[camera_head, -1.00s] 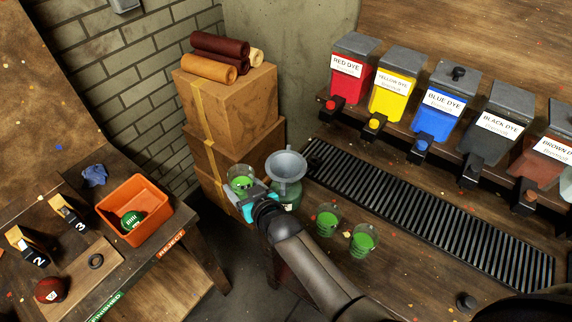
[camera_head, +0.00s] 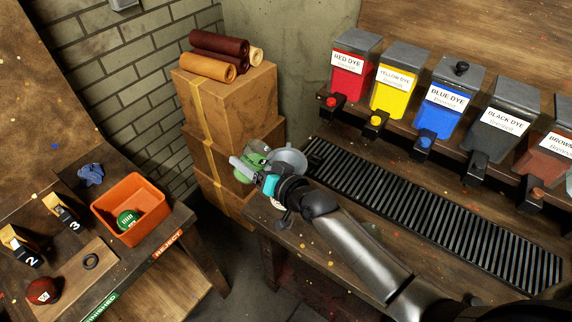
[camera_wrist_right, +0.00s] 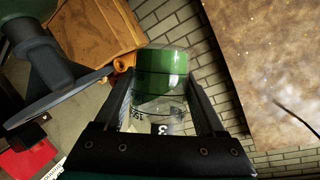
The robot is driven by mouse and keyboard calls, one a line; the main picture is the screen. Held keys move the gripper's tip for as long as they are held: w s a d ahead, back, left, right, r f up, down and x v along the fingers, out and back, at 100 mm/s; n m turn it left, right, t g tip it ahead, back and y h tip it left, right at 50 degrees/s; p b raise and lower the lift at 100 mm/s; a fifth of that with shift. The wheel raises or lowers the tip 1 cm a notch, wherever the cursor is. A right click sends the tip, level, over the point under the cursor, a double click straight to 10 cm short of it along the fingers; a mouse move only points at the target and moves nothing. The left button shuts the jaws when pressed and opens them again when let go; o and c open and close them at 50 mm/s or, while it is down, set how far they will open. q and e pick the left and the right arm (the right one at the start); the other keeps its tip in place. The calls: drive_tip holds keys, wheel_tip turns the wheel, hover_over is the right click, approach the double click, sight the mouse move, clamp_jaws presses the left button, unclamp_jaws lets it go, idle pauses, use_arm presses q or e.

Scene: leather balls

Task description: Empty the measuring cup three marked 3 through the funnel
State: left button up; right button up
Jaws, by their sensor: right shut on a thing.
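My right gripper (camera_head: 262,172) is shut on a clear measuring cup (camera_head: 256,157) with green liquid in it. In the right wrist view the fingers (camera_wrist_right: 160,108) grip the cup (camera_wrist_right: 158,88), and a label marked 3 shows. The green fills the end away from my palm; I cannot tell the exact tilt. The grey funnel (camera_head: 292,158) is just right of the cup, partly hidden by my gripper. It also shows at the left of the right wrist view (camera_wrist_right: 55,85), with a green vessel (camera_wrist_right: 20,22) by it. The left gripper is out of view.
Dye dispensers stand along the back of the bench, including red (camera_head: 350,78) and blue (camera_head: 435,110), behind a black grate (camera_head: 430,215). Stacked boxes (camera_head: 230,105) stand behind the cup. An orange bin (camera_head: 130,208) sits on the left table. My arm covers much of the right bench.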

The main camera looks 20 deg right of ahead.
sight(267, 158)
drive_tip(key=shift+d+r, duration=0.2)
drive_tip(key=shift+r, duration=0.25)
drive_tip(key=shift+d+r+m+y+b, duration=0.2)
drive_tip(key=shift+r+m+y+b, duration=0.2)
drive_tip(key=shift+m+b, duration=0.7)
drive_tip(key=shift+a+f+m+t+b, duration=0.1)
drive_tip(key=shift+f+m+t+b, duration=0.35)
drive_tip(key=shift+b, duration=1.35)
drive_tip(key=shift+r+y, duration=0.2)
drive_tip(key=shift+y, duration=0.2)
drive_tip(key=shift+r+m+t+y+b, duration=0.15)
drive_tip(key=shift+r+m+t+b, duration=0.2)
drive_tip(key=shift+m+b, duration=0.45)
drive_tip(key=shift+r+m+t+y+b, duration=0.15)
drive_tip(key=shift+r+m+b, duration=0.3)
drive_tip(key=shift+m+b, duration=0.3)
idle(1.3)
drive_tip(key=shift+w+d+r+m+b, duration=0.15)
drive_tip(key=shift+d+r+m+b, duration=0.1)
drive_tip(key=shift+d+m+b, duration=0.25)
idle(0.9)
